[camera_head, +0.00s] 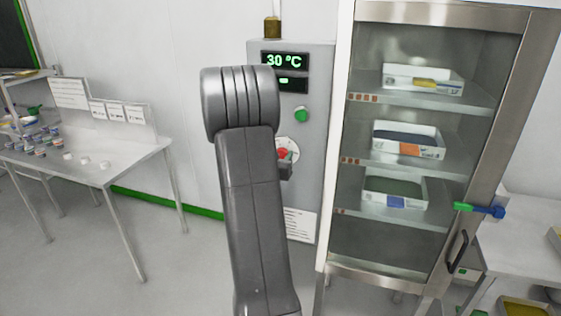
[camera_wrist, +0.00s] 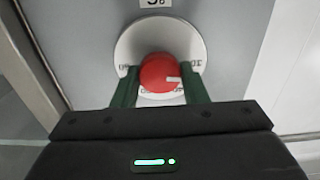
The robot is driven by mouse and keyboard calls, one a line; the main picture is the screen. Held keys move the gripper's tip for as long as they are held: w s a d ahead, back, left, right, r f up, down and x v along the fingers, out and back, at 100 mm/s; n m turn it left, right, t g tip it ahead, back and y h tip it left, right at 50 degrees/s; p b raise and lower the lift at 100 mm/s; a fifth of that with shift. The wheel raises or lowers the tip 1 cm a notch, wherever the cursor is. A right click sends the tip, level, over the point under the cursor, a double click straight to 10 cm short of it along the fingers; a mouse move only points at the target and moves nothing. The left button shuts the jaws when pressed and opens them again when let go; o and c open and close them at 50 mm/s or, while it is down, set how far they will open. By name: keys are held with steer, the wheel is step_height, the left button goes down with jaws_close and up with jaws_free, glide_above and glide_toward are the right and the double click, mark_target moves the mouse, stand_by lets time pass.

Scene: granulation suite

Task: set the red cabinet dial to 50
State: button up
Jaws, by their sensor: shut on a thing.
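The red dial (camera_wrist: 162,73) sits on a round white scale plate on the grey cabinet panel in the wrist view. Its white pointer mark faces right, near a printed number at the plate's right side. My gripper (camera_wrist: 160,90) has its two green fingers on either side of the dial and is shut on it. In the head view the red dial (camera_head: 282,153) shows partly behind my arm, with my gripper (camera_head: 286,165) at it. The display (camera_head: 284,61) above reads 30 °C.
A glass-door cabinet (camera_head: 513,110) with trays on shelves stands right of the panel. A green button (camera_head: 301,115) sits above the dial. A metal table (camera_head: 100,172) with small items stands at left. Floor between table and panel is clear.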

steer(key=m+b, duration=0.1)
steer(key=b, duration=0.1)
steer(key=m+b, duration=0.4)
steer(key=shift+f+b, duration=0.25)
steer(key=shift+b, duration=0.1)
steer(key=m+b, duration=0.5)
steer(key=shift+d+m, duration=0.1)
steer(key=shift+m, duration=0.3)
steer(key=m+b, duration=0.4)
steer(key=m, duration=0.2)
steer(key=shift+b, duration=0.35)
steer(key=m+b, duration=0.3)
steer(key=m, duration=0.2)
steer(key=shift+m, duration=0.4)
steer(key=o, duration=1)
steer(key=shift+c, duration=0.2)
steer(key=shift+r, duration=0.1)
